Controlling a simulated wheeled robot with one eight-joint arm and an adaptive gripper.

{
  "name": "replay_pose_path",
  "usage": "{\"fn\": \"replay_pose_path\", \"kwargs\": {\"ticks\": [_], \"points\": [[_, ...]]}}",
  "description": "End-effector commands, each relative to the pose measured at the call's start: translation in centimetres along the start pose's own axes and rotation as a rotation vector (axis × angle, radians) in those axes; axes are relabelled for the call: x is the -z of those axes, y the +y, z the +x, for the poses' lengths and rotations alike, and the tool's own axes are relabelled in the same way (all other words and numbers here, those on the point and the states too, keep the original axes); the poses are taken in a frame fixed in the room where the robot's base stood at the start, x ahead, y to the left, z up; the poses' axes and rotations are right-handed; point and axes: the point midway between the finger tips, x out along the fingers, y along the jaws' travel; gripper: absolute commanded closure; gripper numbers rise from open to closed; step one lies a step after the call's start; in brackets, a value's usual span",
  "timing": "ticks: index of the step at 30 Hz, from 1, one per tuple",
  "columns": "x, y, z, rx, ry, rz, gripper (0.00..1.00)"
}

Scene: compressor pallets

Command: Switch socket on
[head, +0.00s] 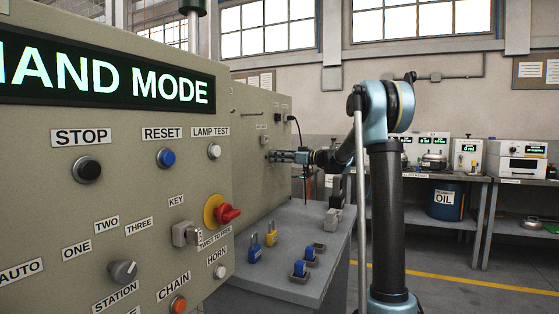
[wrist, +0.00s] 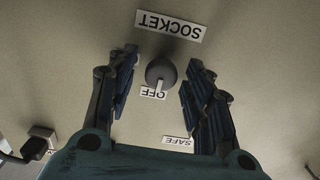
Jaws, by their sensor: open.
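The socket switch, a dark round knob (wrist: 161,72), sits on the beige panel in the wrist view, below an upside-down SOCKET label (wrist: 169,30). An OFF label (wrist: 153,93) is beside the knob, and its light pointer mark faces that label. My gripper (wrist: 158,77) is open, with one finger on each side of the knob and a gap on both sides. In the head view my gripper (head: 271,156) reaches to the far panel, where the knob is too small to make out.
A SAFE label (wrist: 178,144) is partly hidden by a finger. The near panel (head: 120,215) carries several buttons. A grey bench (head: 300,215) below my arm holds blue and yellow padlocks (head: 271,233). A black plug with a cable (head: 291,118) is on the far panel.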

Motion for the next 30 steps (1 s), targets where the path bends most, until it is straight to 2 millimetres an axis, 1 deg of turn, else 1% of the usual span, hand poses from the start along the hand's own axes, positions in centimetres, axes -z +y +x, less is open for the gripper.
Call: {"fn": "replay_pose_path", "kwargs": {"ticks": [4, 5, 6, 8, 9, 10, 17, 22, 26, 30], "points": [[0.0, 0.02, -0.03, 0.0, 0.0, 0.0, 0.53], [0.0, 0.02, -0.03, 0.0, 0.0, 0.0, 0.6], [0.0, 0.02, -0.04, 0.0, 0.0, 0.0, 0.69], [0.01, 0.03, -0.04, 0.0, 0.0, 0.0, 0.83], [0.01, 0.04, -0.05, -0.001, 0.0, 0.0, 0.92], [0.01, 0.05, -0.06, -0.001, 0.0, 0.0, 0.97], [0.01, 0.13, -0.1, -0.002, 0.0, 0.005, 0.97], [0.02, 0.2, -0.15, -0.003, 0.0, 0.042, 0.97], [0.03, 0.26, -0.18, -0.004, 0.001, 0.106, 0.97], [0.03, 0.34, -0.21, -0.005, 0.001, 0.208, 0.97]]}}
